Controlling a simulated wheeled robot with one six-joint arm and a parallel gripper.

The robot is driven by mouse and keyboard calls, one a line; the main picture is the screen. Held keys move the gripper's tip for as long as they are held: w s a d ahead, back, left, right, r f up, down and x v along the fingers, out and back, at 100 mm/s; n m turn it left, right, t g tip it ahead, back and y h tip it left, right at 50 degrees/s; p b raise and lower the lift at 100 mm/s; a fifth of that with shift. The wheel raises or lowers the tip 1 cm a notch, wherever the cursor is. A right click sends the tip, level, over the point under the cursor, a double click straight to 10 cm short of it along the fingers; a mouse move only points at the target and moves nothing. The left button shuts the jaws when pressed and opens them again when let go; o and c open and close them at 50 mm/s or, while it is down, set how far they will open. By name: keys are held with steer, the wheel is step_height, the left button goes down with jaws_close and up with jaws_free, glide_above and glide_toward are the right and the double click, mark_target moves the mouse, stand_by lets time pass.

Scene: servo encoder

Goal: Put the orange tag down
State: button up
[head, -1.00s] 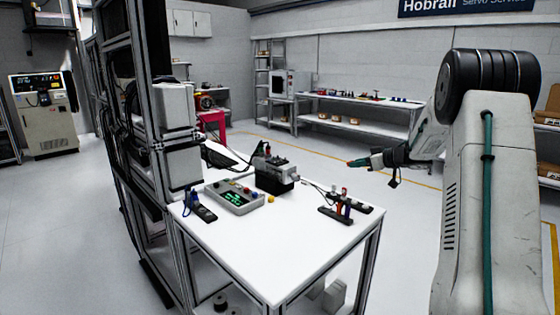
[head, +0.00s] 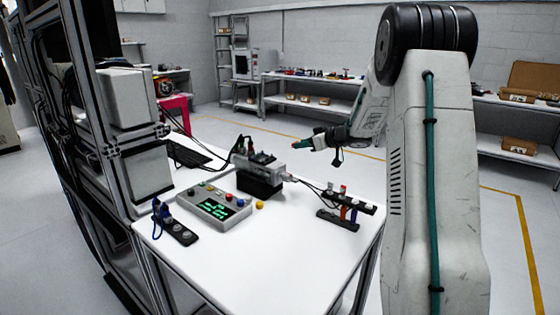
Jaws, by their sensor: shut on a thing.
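My gripper (head: 306,144) is at the end of my arm, in the air above and behind the right part of the white table (head: 215,265). It points to the left, with dark greenish fingers. A small orange-red piece (head: 296,145) shows at the fingertips, and I take it for the orange tag. The gripper is shut on it. Most of the tag is hidden or too small to make out. It is clear of the table top.
On the table are a servo unit (head: 262,175) with cables, a grey box with a green display (head: 215,207), a small yellow knob (head: 260,205), a black switch strip (head: 180,232) and a tool rack (head: 345,207). The front of the table is clear. A frame stands left.

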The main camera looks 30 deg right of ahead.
steer(key=a, duration=0.6)
steer(key=a+f, duration=0.1)
steer(key=a, duration=0.2)
steer(key=shift+w, duration=0.3)
steer(key=shift+f, duration=1.7)
steer(key=shift+f, duration=0.2)
steer(key=o, duration=0.9)
steer(key=shift+r, duration=0.15)
